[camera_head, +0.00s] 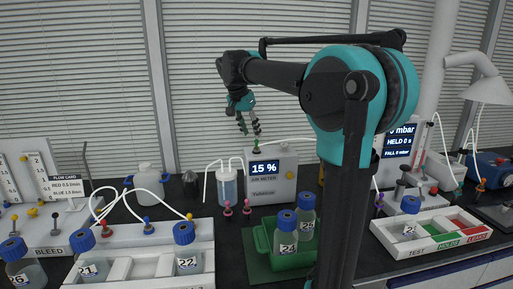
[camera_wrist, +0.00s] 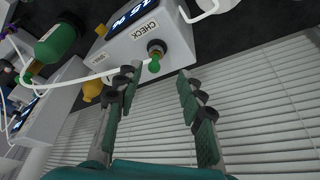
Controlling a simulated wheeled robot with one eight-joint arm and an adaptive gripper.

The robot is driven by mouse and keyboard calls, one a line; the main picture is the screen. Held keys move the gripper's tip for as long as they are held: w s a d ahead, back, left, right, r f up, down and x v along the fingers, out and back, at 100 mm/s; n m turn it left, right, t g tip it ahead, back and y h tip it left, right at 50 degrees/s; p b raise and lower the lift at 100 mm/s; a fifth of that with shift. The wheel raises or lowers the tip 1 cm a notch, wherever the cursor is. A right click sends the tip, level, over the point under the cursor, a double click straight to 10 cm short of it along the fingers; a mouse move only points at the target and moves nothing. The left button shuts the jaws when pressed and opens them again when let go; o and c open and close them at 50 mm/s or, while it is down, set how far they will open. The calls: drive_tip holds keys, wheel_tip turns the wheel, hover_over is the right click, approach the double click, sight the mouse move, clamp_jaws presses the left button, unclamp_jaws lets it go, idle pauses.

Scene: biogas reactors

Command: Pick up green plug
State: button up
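A small green plug (camera_wrist: 154,66) sits at the end of a white tube, at the dark port with a brass ring marked CHECK on the meter box (camera_wrist: 150,30). In the head view the green plug (camera_head: 256,150) shows at the top of the white meter box (camera_head: 272,180), which reads 15 %. My gripper (camera_head: 245,131) is just above and left of it there. In the wrist view my gripper's two fingers (camera_wrist: 161,70) are spread apart, with the plug between or just beyond their tips. Nothing is held. Whether a finger touches the plug I cannot tell.
Bottles 24 and 25 stand in a green crate (camera_head: 262,242) in front. A clear tubed bottle (camera_head: 227,187) and pink-based plugs stand left of the meter. A sorting tray (camera_head: 432,234) is at right. In the wrist view a green cylinder (camera_wrist: 55,43) and yellow knob (camera_wrist: 92,90) are nearby.

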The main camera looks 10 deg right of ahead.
sight(256, 140)
drive_tip(key=shift+d+x, duration=0.2)
drive_tip(key=shift+x, duration=1.15)
drive_tip(key=shift+d+x, duration=0.2)
drive_tip(key=shift+x, duration=1.1)
drive_tip(key=shift+s, duration=0.15)
drive_tip(key=shift+c, duration=0.4)
clamp_jaws()
